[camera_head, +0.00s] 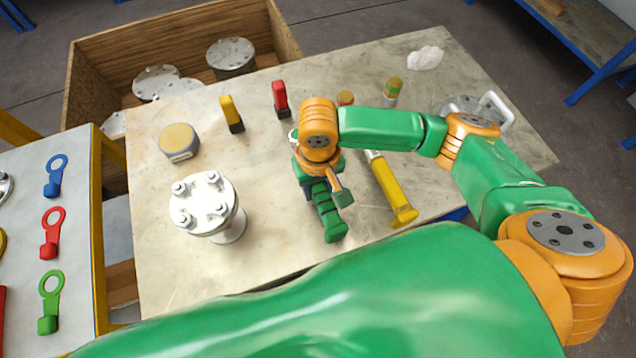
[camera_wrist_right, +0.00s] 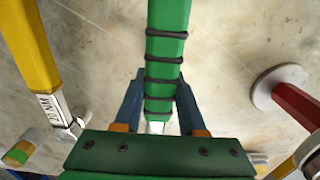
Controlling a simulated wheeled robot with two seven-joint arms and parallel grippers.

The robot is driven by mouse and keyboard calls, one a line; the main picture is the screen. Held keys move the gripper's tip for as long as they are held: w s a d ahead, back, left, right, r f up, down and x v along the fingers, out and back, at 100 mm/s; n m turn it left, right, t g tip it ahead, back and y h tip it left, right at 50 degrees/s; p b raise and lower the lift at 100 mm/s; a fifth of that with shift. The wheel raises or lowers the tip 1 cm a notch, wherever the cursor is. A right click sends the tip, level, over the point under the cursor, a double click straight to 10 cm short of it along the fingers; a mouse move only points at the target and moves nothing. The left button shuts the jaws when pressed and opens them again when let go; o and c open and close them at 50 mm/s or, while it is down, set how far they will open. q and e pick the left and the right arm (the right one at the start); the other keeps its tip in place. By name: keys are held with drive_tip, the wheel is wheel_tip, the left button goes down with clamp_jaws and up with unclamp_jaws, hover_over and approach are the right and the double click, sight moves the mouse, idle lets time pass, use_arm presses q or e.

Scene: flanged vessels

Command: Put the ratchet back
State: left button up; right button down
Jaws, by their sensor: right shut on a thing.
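The ratchet has a green handle with black rings (camera_head: 328,212); its head is hidden under my right gripper. My right gripper (camera_head: 318,182) is shut on it above the middle of the table. In the right wrist view the green handle (camera_wrist_right: 166,50) runs up between the two blue fingers (camera_wrist_right: 158,104). I cannot tell whether the ratchet touches the table. My left gripper is not in view.
A yellow torque wrench (camera_head: 391,188) lies close to the right. A white bolted flange vessel (camera_head: 207,205) stands to the left. Red (camera_head: 281,99) and yellow-handled (camera_head: 231,114) tools stand behind. A side table (camera_head: 75,210) with coloured ring pieces is at far left, a wooden crate (camera_head: 88,75) behind.

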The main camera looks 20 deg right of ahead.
drive_tip(key=shift+f, duration=0.65)
unclamp_jaws()
idle(0.4)
wheel_tip(320, 180, up, 7)
drive_tip(key=p, duration=0.9)
drive_tip(key=shift+r+p, duration=0.15)
drive_tip(key=shift+p, duration=0.25)
drive_tip(key=shift+f, duration=0.2)
